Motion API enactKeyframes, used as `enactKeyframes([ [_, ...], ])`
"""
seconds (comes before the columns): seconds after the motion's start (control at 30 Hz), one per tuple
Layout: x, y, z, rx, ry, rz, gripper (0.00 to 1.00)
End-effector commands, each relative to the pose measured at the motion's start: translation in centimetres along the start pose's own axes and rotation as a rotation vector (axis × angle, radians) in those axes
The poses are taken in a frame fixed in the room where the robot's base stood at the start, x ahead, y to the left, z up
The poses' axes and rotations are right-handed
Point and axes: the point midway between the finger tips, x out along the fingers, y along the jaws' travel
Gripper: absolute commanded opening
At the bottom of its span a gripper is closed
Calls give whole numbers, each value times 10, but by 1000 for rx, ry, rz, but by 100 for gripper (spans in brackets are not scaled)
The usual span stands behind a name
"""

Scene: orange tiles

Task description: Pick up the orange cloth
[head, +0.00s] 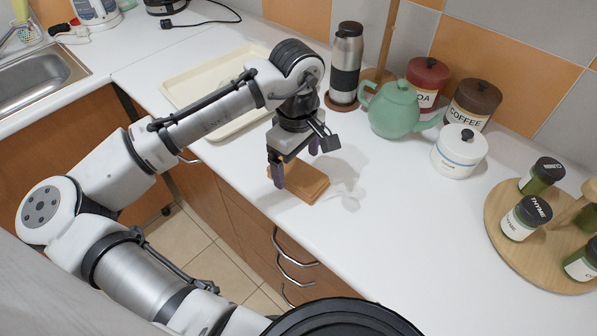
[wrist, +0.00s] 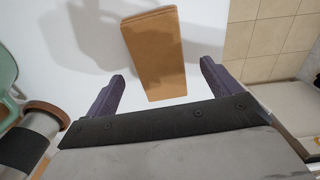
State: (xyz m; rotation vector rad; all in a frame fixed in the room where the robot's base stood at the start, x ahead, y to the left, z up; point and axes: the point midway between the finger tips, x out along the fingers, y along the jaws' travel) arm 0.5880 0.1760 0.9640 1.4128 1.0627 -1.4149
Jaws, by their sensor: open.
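The orange cloth (head: 303,184) lies folded into a flat rectangle on the white counter near its front edge. In the wrist view the cloth (wrist: 155,55) is ahead of the fingertips, and its near end reaches in between them. My gripper (head: 296,164) is above the cloth, pointing down, with its fingers apart. In the wrist view my gripper (wrist: 159,76) shows two purple-grey fingers, one on each side of the cloth's near end, with nothing between them held. I cannot tell the exact height of the fingertips above the cloth.
A green teapot (head: 393,110), a flask (head: 346,65), a white canister (head: 459,151), and red (head: 427,80) and brown (head: 472,103) canisters stand behind. A cream tray (head: 184,88) lies left, behind my arm. A round wooden rack (head: 510,247) holds jars at right. The counter's front middle is clear.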

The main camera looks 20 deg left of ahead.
Motion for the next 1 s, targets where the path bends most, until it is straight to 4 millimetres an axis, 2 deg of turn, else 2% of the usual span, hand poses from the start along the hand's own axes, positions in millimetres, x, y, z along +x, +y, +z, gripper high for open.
enactKeyframes([
  [0.2,23,0,0,0,0,0,89],
  [0.43,26,0,0,1,1,1,89],
  [0.8,25,0,0,1,0,1,42],
  [1.0,25,0,0,1,1,1,40],
])
